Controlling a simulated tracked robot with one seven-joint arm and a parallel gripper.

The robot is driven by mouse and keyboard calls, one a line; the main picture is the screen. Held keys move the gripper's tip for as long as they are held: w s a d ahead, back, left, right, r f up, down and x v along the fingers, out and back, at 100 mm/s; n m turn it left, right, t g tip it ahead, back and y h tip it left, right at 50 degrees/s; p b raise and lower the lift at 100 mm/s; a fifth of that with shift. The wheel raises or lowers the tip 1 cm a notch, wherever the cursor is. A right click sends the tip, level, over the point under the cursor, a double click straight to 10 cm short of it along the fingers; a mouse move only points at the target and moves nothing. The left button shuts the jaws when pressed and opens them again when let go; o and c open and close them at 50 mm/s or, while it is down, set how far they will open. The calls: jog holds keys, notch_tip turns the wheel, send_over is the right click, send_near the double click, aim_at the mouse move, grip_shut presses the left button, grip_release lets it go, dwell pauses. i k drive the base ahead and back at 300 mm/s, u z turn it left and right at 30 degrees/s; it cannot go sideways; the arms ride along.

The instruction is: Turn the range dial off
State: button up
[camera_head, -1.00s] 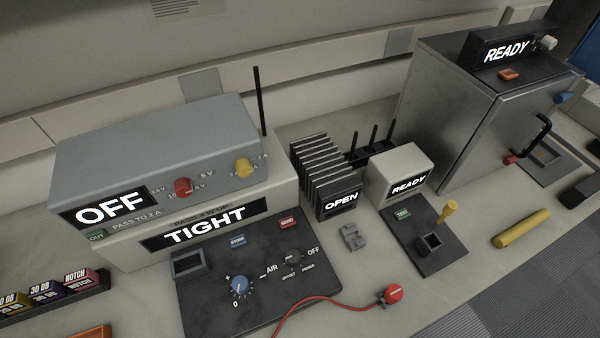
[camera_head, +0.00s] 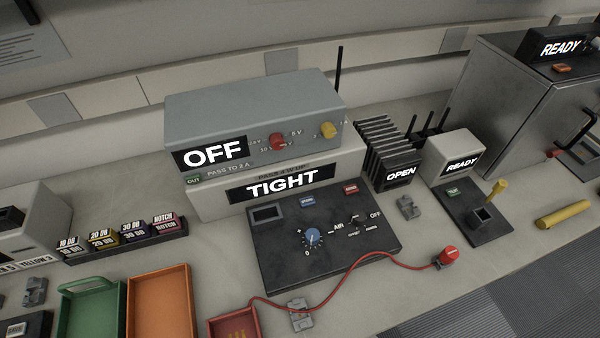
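A dark panel (camera_head: 268,270) lies on the bench below the grey units. It bears a small black knob (camera_head: 354,221) with "AIR", "OFF" and other small labels around it. "OFF" is printed at its upper right; which label the knob points at is too small to tell. Left of it on the same panel is a blue dial (camera_head: 313,237) marked "+" and "0". Above stands a grey box (camera_head: 230,108) with an "OFF" display, a red knob (camera_head: 278,141) and a yellow knob (camera_head: 328,130). My gripper is not in view.
A red cable (camera_head: 405,267) curves across the bench in front of the panel to a red plug (camera_head: 449,256). Green (camera_head: 70,318) and orange (camera_head: 187,311) trays sit at front left. A finned block (camera_head: 375,139) and a "READY" unit (camera_head: 455,145) stand right.

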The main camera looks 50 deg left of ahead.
aim_at(358, 218)
jog(key=u, duration=0.65)
jog(key=i, duration=0.15)
jog(key=u, duration=2.65)
jog(key=k, duration=1.15)
jog(key=z, duration=0.6)
jog(key=i, duration=1)
